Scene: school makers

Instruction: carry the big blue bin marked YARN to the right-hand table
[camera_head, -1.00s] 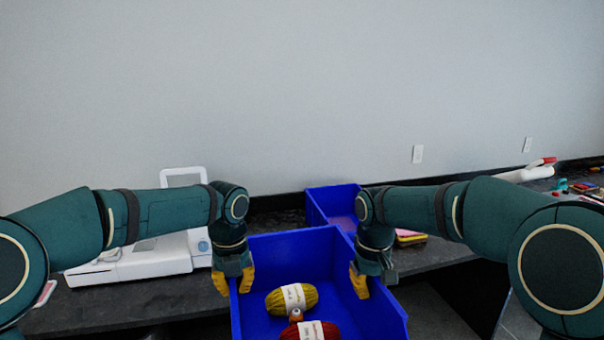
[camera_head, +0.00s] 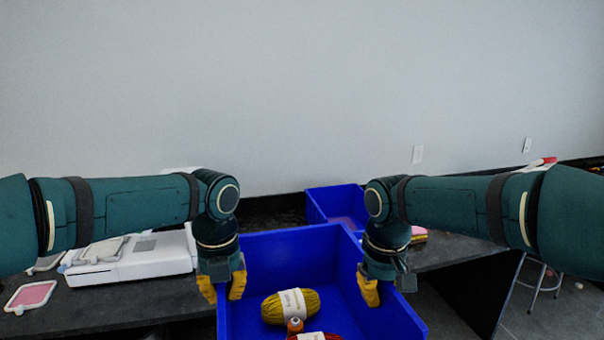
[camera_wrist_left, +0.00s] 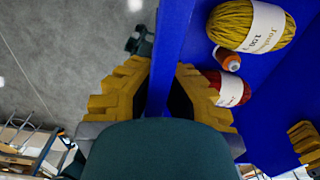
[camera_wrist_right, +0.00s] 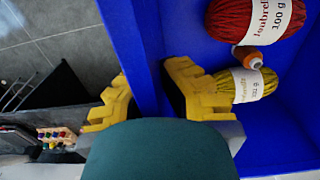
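The big blue bin (camera_head: 290,248) is in front of me, cut off by the bottom edge of the head view. It holds a yellow yarn ball (camera_head: 290,306), a red yarn ball (camera_head: 318,336) and a small orange spool (camera_head: 295,325). My left gripper (camera_head: 222,290) straddles the left wall, which also shows between its fingers in the left wrist view (camera_wrist_left: 172,40). My right gripper (camera_head: 376,290) straddles the right wall, seen in the right wrist view (camera_wrist_right: 135,45). No YARN marking is visible.
A smaller blue bin (camera_head: 335,205) stands behind on the dark table (camera_head: 110,306). A white machine (camera_head: 130,262) and a pink-topped frame (camera_head: 30,296) lie to the left. A stool (camera_head: 545,278) stands on the floor at right. Open floor shows beside the bin in the left wrist view.

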